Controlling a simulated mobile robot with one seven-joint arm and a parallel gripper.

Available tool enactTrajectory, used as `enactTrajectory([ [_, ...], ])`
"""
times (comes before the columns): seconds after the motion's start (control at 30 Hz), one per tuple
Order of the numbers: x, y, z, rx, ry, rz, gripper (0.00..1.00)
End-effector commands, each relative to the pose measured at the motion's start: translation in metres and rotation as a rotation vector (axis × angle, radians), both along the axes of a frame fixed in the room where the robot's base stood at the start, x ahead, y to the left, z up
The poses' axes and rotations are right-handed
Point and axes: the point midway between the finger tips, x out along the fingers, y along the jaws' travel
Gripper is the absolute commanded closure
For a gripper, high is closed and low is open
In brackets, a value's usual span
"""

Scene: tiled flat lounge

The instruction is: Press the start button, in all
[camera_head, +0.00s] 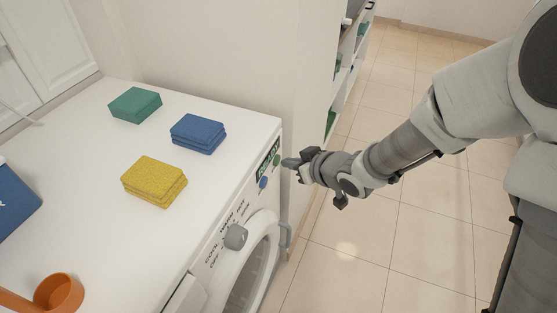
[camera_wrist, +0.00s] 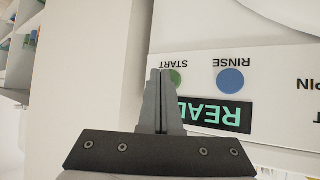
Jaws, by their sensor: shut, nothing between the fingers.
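A white front-loading washing machine (camera_head: 215,135) stands against the wall in the head view. Its green START button (camera_head: 277,160) is on the front panel near the right end, beside the blue RINSE button (camera_head: 263,182). My gripper (camera_head: 287,163) is shut and empty, its tips close to the green button. In the wrist view the shut fingers (camera_wrist: 160,75) partly cover the green START button (camera_wrist: 176,77); the blue RINSE button (camera_wrist: 230,80) is clear to its right. I cannot tell whether the tips touch the button. A display (camera_wrist: 222,115) shows "READ", partly hidden by the fingers.
A green sponge (camera_head: 135,104), blue sponges (camera_head: 197,133) and yellow sponges (camera_head: 154,180) lie on the machine top. An orange cup (camera_head: 60,292) and a blue box (camera_head: 14,203) are at left. A grey dial (camera_head: 235,237) protrudes from the panel. Tiled floor (camera_head: 350,240) is clear.

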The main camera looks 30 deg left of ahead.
Motion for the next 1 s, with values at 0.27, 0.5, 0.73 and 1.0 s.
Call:
enactTrajectory([
  [0.27, -0.0003, 0.0013, -0.0003, 0.000, 0.001, 0.001, 1.00],
  [0.5, -0.0007, 0.0043, -0.0003, 0.000, 0.000, 0.001, 1.00],
  [0.73, -0.0012, 0.0072, -0.0002, 0.001, -0.001, 0.001, 1.00],
  [1.0, -0.0013, 0.0088, 0.0001, 0.001, 0.000, 0.001, 1.00],
])
